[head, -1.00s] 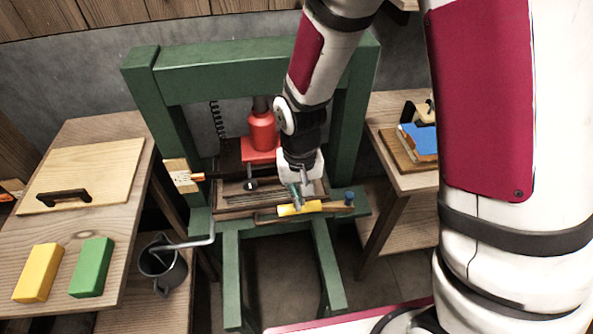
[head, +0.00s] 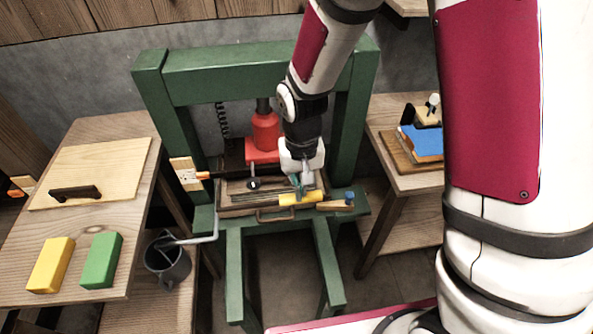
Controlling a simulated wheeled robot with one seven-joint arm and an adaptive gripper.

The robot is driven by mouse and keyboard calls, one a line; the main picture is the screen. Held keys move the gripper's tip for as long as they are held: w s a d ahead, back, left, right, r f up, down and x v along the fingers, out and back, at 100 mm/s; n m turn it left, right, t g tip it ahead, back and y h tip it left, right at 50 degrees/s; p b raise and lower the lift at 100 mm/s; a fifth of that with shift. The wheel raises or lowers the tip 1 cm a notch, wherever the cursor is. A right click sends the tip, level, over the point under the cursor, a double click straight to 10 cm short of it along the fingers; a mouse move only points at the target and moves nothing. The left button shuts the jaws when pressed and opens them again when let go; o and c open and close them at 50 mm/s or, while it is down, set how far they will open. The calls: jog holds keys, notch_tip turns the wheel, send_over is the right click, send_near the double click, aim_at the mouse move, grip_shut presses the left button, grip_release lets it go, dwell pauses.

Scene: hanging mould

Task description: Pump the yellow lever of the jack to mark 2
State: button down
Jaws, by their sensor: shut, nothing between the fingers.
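The red jack (head: 266,132) stands upright inside the green press frame (head: 240,83). The yellow lever grip (head: 301,198) lies roughly level across the front of the press bed. My gripper (head: 300,188) points down at the grip from above and behind, fingers shut with nothing between them. I cannot tell whether the fingertips touch the grip. A pale marker board (head: 186,173) with an orange pointer (head: 203,176) is fixed at the frame's left post. Its marks are too small to read. My wrist hides part of the bed and the right side of the jack.
The left table holds a wooden board with a dark handle (head: 75,193), a yellow block (head: 51,265) and a green block (head: 101,260). A grey can (head: 167,262) stands below. The right table holds a blue item (head: 423,141). A blue-ended wooden handle (head: 349,198) lies by the lever.

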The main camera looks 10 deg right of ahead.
notch_tip(320, 180, down, 12)
jog(key=b, duration=0.5)
notch_tip(320, 180, up, 14)
jog(key=p, duration=0.7)
jog(key=shift+r, duration=0.15)
